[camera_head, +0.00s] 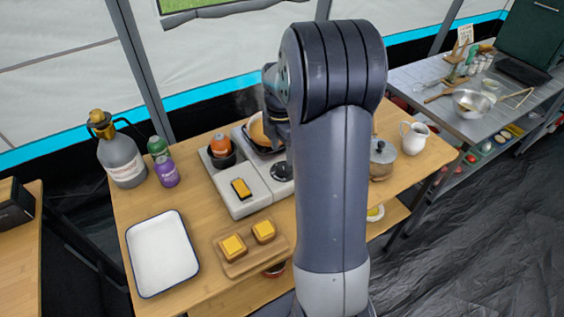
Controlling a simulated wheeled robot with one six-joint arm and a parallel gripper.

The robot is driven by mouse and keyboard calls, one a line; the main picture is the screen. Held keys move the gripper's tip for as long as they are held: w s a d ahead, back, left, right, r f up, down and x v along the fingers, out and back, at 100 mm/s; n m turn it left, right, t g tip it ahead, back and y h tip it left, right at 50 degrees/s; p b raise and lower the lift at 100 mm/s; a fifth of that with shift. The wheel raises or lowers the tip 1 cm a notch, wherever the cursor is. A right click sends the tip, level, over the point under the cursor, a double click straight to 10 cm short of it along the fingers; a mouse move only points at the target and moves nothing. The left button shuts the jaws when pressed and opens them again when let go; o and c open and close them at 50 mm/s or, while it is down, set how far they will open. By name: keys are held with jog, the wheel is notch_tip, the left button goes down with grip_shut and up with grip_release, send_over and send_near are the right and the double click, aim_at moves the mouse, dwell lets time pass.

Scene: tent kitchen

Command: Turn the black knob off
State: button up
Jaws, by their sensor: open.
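The black knob (282,172) is a dark round dial on the front of the right grey stove unit (263,177). It sits just left of my arm's big upper link, which hides the right part of that unit. The knob's exact turn angle is too small to tell. A dark wrist part of my arm shows above the knob, beside a pan (258,134) with tan contents on the burner. My gripper's fingers are hidden behind the arm, so I cannot see whether they touch the knob.
The left stove unit (241,205) has a yellow knob (241,189) and a dark bowl with an orange item. A white tray (160,290), a board with yellow cubes (264,231), bottles (122,160), a lidded pot (382,160) and a white jug (414,137) share the wooden table.

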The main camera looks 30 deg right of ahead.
aim_at(283, 165)
jog(key=f, duration=0.5)
jog(key=shift+s+f, duration=0.2)
jog(key=shift+f, duration=0.1)
jog(key=shift+c, duration=0.5)
jog(key=c, duration=0.9)
